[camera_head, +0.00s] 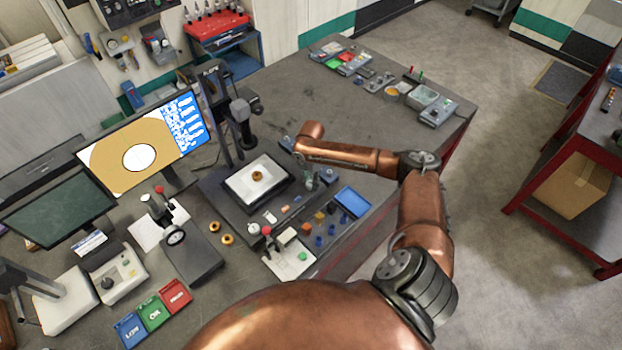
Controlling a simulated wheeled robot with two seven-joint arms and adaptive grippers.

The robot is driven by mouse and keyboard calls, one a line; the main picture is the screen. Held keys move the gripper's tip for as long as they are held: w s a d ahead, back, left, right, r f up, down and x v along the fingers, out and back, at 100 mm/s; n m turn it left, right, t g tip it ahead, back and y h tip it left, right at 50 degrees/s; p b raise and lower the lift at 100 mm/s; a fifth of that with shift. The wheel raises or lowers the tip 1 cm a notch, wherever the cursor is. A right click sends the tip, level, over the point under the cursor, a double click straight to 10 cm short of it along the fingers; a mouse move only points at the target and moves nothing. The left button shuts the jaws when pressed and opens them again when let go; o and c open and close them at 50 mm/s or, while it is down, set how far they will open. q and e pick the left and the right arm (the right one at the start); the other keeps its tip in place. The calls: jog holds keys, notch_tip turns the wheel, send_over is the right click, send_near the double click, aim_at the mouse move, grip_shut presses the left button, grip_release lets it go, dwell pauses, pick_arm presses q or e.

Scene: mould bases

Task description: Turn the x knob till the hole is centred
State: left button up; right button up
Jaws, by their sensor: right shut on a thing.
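A monitor (108,170) at the left shows a tan disc with a white round hole (140,157). A brass ring part (257,175) lies on the pale plate of the measuring stage (238,188), under a dark upright camera column (240,125). My right arm reaches in from the right. My right gripper (311,181) points down at the stage's right side, shut on the x knob, which it mostly hides. My left gripper is not in view.
Blue, green and red bins (154,312) stand at the front left, near two loose brass rings (221,233). A blue tray (352,201) and small coloured parts lie right of the stage. Beyond my right arm, the bench is clear before several trays (424,96).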

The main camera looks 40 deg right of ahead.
jog(key=shift+n, duration=0.5)
jog(key=shift+p, duration=0.3)
jog(key=o, duration=1.1)
jog(key=shift+o, duration=0.2)
notch_tip(320, 180, up, 12)
